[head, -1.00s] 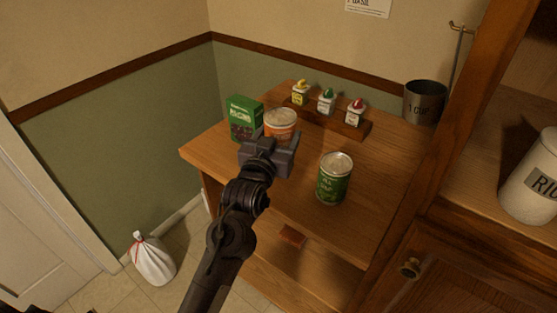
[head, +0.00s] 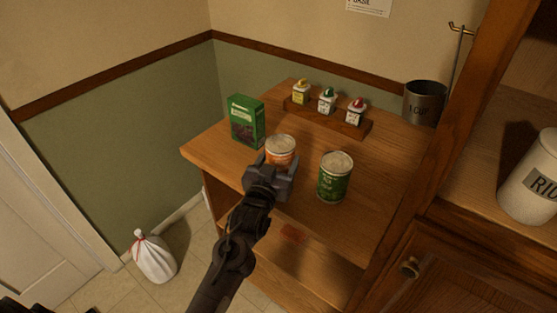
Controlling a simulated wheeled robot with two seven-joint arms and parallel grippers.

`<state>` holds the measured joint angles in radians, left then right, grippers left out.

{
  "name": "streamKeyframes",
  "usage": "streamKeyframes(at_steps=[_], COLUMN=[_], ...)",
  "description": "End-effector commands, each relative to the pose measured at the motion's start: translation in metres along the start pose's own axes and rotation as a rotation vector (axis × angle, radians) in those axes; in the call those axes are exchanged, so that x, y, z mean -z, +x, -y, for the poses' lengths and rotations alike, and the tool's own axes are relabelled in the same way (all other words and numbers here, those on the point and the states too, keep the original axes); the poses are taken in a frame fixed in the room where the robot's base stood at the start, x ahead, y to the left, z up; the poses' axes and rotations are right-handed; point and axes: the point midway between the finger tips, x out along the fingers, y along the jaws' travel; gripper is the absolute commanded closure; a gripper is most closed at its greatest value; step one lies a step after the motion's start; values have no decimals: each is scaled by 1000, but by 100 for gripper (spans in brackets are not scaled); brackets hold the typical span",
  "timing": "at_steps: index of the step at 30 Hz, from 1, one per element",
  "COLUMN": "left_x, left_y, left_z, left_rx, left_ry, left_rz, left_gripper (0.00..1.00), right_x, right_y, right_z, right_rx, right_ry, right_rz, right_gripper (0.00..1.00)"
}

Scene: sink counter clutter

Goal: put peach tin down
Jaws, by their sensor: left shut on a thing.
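The peach tin (head: 281,149) is a short can with an orange label and a pale metal lid. In the head view it is over the wooden counter, between the green box and the green tin. My left gripper (head: 270,172) is shut on the peach tin from the near side and hides its lower part. I cannot tell whether the tin's base touches the counter. My right gripper is not in view.
A green box (head: 246,121) stands to the left of the tin, and a green tin (head: 335,178) to the right. A wooden rack (head: 341,123) with several small bottles is behind. A metal cup (head: 424,103) hangs at right. The counter's right part is clear.

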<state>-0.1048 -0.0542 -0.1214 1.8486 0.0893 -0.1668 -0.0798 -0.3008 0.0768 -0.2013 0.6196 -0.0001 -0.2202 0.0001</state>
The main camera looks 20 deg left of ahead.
Motion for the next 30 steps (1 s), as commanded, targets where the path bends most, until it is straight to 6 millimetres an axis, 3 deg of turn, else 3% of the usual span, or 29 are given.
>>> streamKeyframes(at_steps=[1,5,17,30], left_x=[-1,-1,0,-1], left_y=[0,0,-5,-89], left_z=[0,0,0,0], left_rx=[0,0,0,0], left_ry=[0,0,0,1], left_rz=[1,1,2,4], left_gripper=[31,14,13,13], right_x=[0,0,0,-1], right_y=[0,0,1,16], right_z=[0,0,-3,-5], right_rx=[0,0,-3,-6], right_ry=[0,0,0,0], right_rz=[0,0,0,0], right_gripper=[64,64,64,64])
